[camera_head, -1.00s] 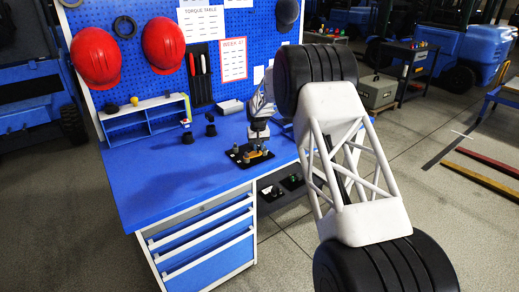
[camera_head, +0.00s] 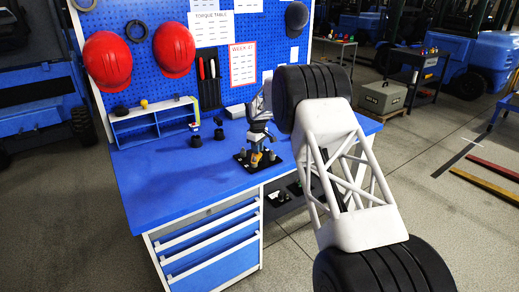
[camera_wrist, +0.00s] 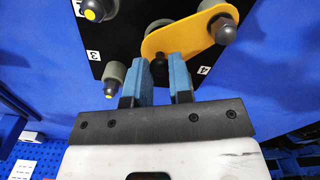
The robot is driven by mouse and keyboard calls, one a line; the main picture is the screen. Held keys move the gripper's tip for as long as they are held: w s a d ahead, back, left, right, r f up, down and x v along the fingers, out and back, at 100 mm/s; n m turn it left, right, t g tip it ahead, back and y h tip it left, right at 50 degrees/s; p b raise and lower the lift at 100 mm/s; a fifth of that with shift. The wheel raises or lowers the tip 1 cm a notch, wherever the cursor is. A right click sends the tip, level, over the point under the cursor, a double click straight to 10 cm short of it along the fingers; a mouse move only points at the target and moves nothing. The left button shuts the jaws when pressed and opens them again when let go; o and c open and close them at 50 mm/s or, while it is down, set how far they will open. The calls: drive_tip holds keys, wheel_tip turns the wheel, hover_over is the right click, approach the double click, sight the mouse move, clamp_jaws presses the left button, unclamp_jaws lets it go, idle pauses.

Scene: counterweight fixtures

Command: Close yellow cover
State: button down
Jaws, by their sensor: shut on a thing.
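The yellow cover (camera_wrist: 186,38) is a flat, rounded plate on a black fixture plate (camera_wrist: 118,40) in the wrist view. A dark bolt head (camera_wrist: 225,33) sits at its right end. A dark knob shows at its other end, at my gripper (camera_wrist: 168,72). My gripper's blue fingers are close together around this knob, partly hiding it. In the head view, my gripper (camera_head: 257,148) is over the fixture plate (camera_head: 273,165) on the blue bench, hiding most of the cover (camera_head: 255,160).
Grey posts with yellow tips (camera_wrist: 112,80) stand on the fixture beside the cover. Dark round parts (camera_head: 196,140) stand on the bench left of my gripper, near a blue shelf (camera_head: 150,122). The front left of the bench (camera_head: 165,190) is clear.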

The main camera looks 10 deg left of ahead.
drive_tip(key=shift+a, duration=0.15)
idle(0.3)
drive_tip(key=c, duration=1)
unclamp_jaws()
drive_tip(key=shift+r, duration=0.1)
drive_tip(key=shift+r, duration=3.8)
